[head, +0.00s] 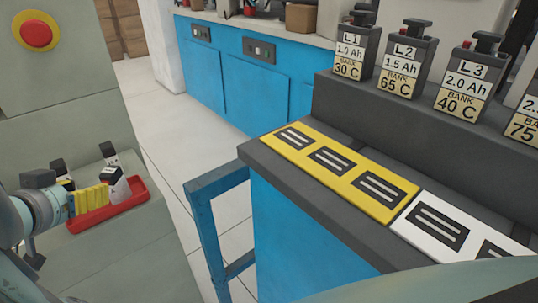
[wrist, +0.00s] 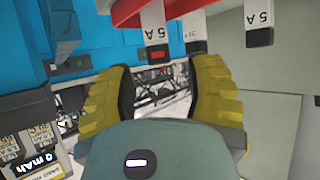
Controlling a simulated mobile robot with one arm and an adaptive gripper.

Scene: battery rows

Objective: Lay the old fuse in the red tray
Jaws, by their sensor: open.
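The red tray (head: 97,221) lies on the grey-green deck at the left, and part of it shows at the top of the wrist view (wrist: 128,14). A dark fuse with a white label (head: 115,188) appears upright and slightly tilted within the tray's outline, at my gripper's tips. A fuse marked 5 A (wrist: 152,22) hangs down from the top of the wrist view, beyond the yellow fingers. I cannot tell by its look whether it is the old one. My gripper (head: 104,196) is over the tray, its fingers (wrist: 160,95) apart with nothing between them.
Two more dark fuses with white labels (head: 109,153) (head: 57,167) stand behind the tray. Right of a floor gap, a blue bench carries a yellow slotted plate (head: 340,172), a white slotted plate (head: 445,222) and a row of labelled batteries (head: 405,60). A blue rail (head: 215,185) edges the bench.

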